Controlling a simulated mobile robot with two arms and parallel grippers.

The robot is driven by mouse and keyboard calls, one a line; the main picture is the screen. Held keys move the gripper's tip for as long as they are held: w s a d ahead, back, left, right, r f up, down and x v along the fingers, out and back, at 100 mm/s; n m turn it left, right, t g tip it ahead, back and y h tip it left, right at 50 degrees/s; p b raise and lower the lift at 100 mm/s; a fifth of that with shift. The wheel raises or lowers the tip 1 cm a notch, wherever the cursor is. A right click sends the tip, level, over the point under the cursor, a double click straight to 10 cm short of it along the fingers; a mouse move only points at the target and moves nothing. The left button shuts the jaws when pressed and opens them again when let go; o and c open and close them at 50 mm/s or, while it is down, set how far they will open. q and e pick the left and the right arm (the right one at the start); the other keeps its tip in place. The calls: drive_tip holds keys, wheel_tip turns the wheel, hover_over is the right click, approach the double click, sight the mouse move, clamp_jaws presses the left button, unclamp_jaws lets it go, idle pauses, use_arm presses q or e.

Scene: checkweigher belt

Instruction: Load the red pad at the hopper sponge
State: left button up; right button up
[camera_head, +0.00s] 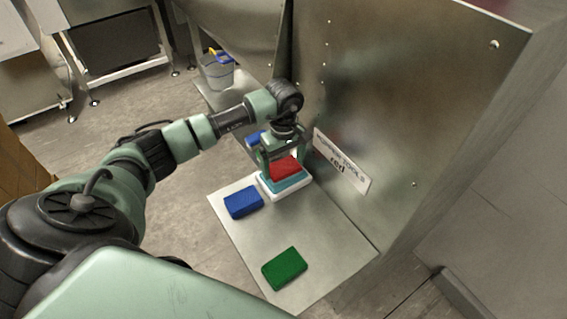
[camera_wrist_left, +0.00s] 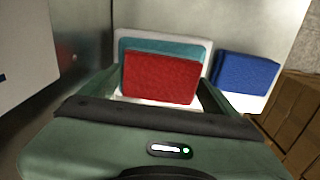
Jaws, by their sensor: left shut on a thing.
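My left gripper (camera_head: 283,168) is shut on a red pad (camera_head: 286,167). The red pad also shows between its fingers in the left wrist view (camera_wrist_left: 160,78). The teal sponge (camera_head: 291,186) lies in a white tray (camera_head: 267,191) directly under the red pad in the head view. In the left wrist view the sponge (camera_wrist_left: 137,45) shows behind the pad's upper edge. I cannot tell whether pad and sponge touch. A sign (camera_head: 341,161) on the steel wall reads "HOPPER TOOLS red". My right gripper is not in view.
A blue pad (camera_head: 243,202) lies left of the tray and a green pad (camera_head: 285,268) lies nearer on the steel shelf (camera_head: 325,232). Another blue thing (camera_head: 253,138) is partly hidden behind my gripper. The steel hopper wall (camera_head: 400,115) rises close on the right. A bucket (camera_head: 217,73) stands farther back.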

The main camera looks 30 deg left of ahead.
sight(283, 167)
use_arm(q)
drive_tip(key=shift+f+b, duration=0.1)
drive_tip(key=shift+b, duration=0.2)
idle(0.9)
idle(0.4)
drive_tip(key=shift+r+p, duration=1.75)
drive_tip(key=shift+r, duration=1.8)
